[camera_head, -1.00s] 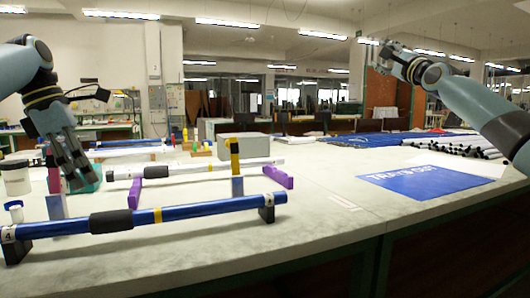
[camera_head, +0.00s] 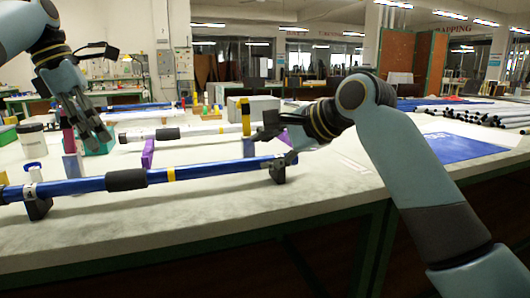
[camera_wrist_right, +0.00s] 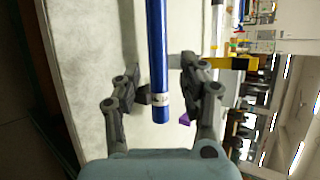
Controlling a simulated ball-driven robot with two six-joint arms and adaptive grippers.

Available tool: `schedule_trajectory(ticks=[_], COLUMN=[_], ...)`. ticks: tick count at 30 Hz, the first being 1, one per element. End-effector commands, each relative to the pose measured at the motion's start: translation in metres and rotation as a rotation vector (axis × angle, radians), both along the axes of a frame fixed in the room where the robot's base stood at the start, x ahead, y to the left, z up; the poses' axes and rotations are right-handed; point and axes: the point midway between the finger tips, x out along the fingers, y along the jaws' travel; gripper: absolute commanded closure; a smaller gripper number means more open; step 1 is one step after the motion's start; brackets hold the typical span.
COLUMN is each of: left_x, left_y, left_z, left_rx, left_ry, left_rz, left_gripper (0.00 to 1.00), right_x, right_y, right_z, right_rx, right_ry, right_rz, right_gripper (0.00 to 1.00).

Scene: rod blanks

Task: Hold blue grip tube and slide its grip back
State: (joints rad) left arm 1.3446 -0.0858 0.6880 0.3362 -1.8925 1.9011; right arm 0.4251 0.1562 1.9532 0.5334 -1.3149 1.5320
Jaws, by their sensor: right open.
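The blue tube (camera_head: 215,170) lies across dark end supports at the front of the table. Its black grip (camera_head: 126,180) sits left of the yellow band (camera_head: 171,174). My right gripper (camera_head: 285,148) is at the tube's right end. In the right wrist view its open fingers (camera_wrist_right: 157,92) stand on either side of the blue tube (camera_wrist_right: 158,50), with visible gaps; the labelled end shows between them. My left gripper (camera_head: 94,130) hangs above and behind the tube's left part, apart from it; its finger opening is unclear.
A white tube with a black grip (camera_head: 167,134) lies behind. A purple support (camera_head: 148,153) and a yellow-topped post (camera_head: 246,125) stand near the blue tube. A white jar (camera_head: 32,142) is at left. A blue mat (camera_head: 460,147) is at right.

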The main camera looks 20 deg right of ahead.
Motion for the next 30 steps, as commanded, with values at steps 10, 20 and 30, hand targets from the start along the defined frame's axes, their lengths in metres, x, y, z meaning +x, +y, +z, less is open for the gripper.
schedule_trajectory(ticks=[10,20,30], left_x=[0.000,0.000,0.000], left_y=[0.000,0.000,0.000], left_z=[0.000,0.000,0.000], left_rx=[0.000,0.000,0.000], left_ry=[0.000,0.000,0.000], left_rz=[0.000,0.000,0.000], left_gripper=[0.62,0.62,0.62], right_x=[0.032,0.071,0.077], right_y=[0.022,0.041,0.044], right_z=[-0.028,-0.055,-0.060], right_rx=[0.002,-0.001,-0.002], right_ry=[0.015,0.013,0.011], right_rz=[0.005,0.004,0.004], right_gripper=[0.58,0.58,0.58])
